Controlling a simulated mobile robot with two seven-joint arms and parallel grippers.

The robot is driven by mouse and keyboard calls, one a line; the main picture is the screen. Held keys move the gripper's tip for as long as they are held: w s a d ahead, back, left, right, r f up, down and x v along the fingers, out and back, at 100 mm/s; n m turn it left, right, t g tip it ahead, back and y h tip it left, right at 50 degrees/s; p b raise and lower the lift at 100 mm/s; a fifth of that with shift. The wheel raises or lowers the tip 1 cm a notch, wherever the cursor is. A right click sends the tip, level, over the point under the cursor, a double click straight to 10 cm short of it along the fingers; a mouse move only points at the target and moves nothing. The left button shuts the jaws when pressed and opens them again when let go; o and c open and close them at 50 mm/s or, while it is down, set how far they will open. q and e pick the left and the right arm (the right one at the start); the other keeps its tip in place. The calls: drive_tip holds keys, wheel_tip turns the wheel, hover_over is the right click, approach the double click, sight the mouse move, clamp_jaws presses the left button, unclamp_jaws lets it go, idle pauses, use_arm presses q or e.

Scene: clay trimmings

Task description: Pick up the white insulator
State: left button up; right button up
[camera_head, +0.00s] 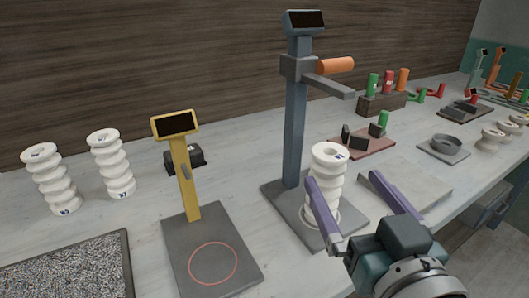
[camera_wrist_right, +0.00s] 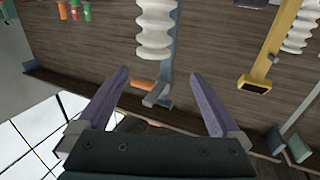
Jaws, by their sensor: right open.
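A white ribbed insulator (camera_head: 328,162) stands upright on the grey base of the blue-grey column stand (camera_head: 296,130). My right gripper (camera_head: 343,180) is open and empty, in front of this insulator; its left finger overlaps the insulator's lower part in the head view. In the right wrist view, the insulator (camera_wrist_right: 155,28) lies beyond the open fingertips (camera_wrist_right: 158,75), roughly in line with the gap. Two similar white insulators, one at far left (camera_head: 50,180) and one beside it (camera_head: 111,165), stand upright on the bench. My left gripper is not in view.
A yellow stand (camera_head: 184,165) with a dark base is left of the column stand. The column's orange-handled arm (camera_head: 334,66) juts out above the insulator. A flat grey slab (camera_head: 405,187) lies to the right. A speckled tray (camera_head: 70,270) is at front left.

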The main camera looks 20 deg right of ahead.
sight(324, 145)
drive_tip(key=shift+h, duration=0.3)
drive_tip(key=w, duration=0.1)
drive_tip(key=w+d, duration=0.2)
drive_tip(key=shift+w+f, duration=0.25)
drive_tip(key=shift+f, duration=0.1)
drive_tip(key=x, duration=0.4)
drive_tip(key=b+x, duration=0.1)
drive_tip(key=x, duration=0.1)
drive_tip(key=shift+f, duration=0.25)
clamp_jaws()
